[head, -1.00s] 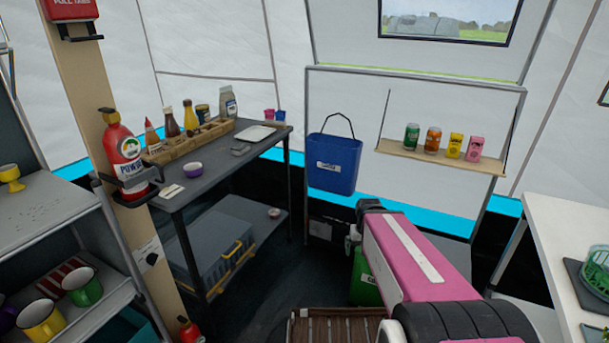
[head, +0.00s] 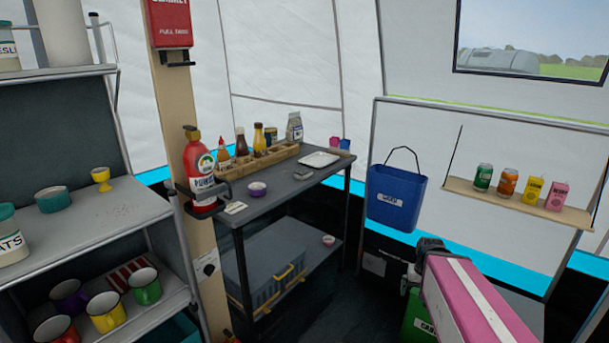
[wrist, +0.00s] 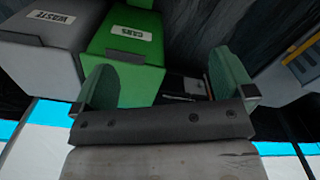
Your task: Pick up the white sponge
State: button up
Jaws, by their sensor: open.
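I cannot make out a white sponge for certain in either view. A small flat white piece (head: 235,207) lies at the near left corner of the dark table (head: 290,196), but I cannot tell what it is. My gripper (wrist: 162,88) shows in the wrist view with its two green fingers wide apart and nothing between them. It faces the floor area by the bins. In the head view my pink arm reaches in at lower right, and the fingers are not visible there.
The table holds a purple bowl (head: 257,189), a white tray (head: 319,159) and a wooden bottle rack (head: 235,168). A post with a red bottle (head: 200,170) stands before it. Shelves with mugs (head: 107,312) are at left. A green bin (wrist: 125,60) and grey bin (wrist: 40,45) are below.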

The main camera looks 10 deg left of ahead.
jog(key=w+a+r+n, duration=0.35)
jog(key=w+a, duration=0.55)
jog(key=w, duration=0.5)
notch_tip(320, 180, up, 30)
jog(key=n, duration=1)
send_over(304, 170)
jog(key=shift+m, duration=0.25)
jog(key=f, duration=0.5)
jog(key=shift+s+a, duration=0.15)
jog(key=shift+s, duration=0.2)
jog(key=shift+w+f, duration=0.15)
jog(key=shift+f, duration=1.15)
jog(key=shift+w+f, duration=0.1)
jog(key=shift+f, duration=1.2)
jog(key=shift+c, duration=0.3)
jog(key=c, duration=0.8)
